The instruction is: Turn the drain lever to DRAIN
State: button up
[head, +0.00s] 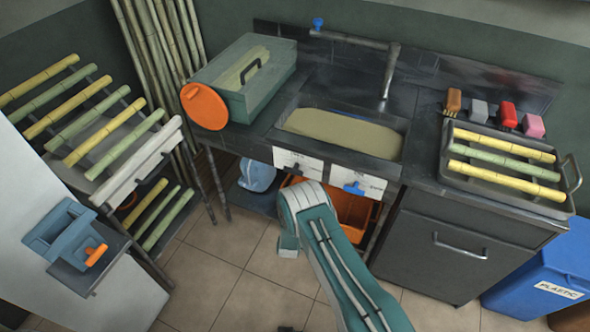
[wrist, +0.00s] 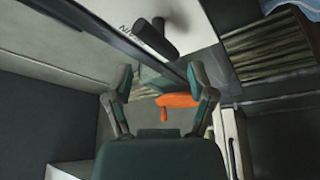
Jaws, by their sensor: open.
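In the wrist view a dark lever (wrist: 155,40) stands out from a white plate (wrist: 192,22). The lettering beside it is inverted and partly covered; it appears to read DRAIN. My gripper (wrist: 159,76) is open and empty, with its fingers spread on either side of the view. The lever lies beyond the fingertips, apart from them. In the head view my arm reaches under the sink counter near the left white plate (head: 298,162) and hides my gripper. A second white plate (head: 372,182) to its right has a blue handle (head: 354,188).
The sink basin (head: 340,131) holds murky liquid. An orange crate (head: 351,211) stands beneath it, beside a pale blue object (head: 257,175). A dark cabinet (head: 455,248) is on the right, a cane rack (head: 100,140) on the left. An orange part (wrist: 177,100) shows between my fingers, farther off.

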aim_at(294, 168)
jog(key=x, duration=0.8)
jog(key=shift+a, duration=0.1)
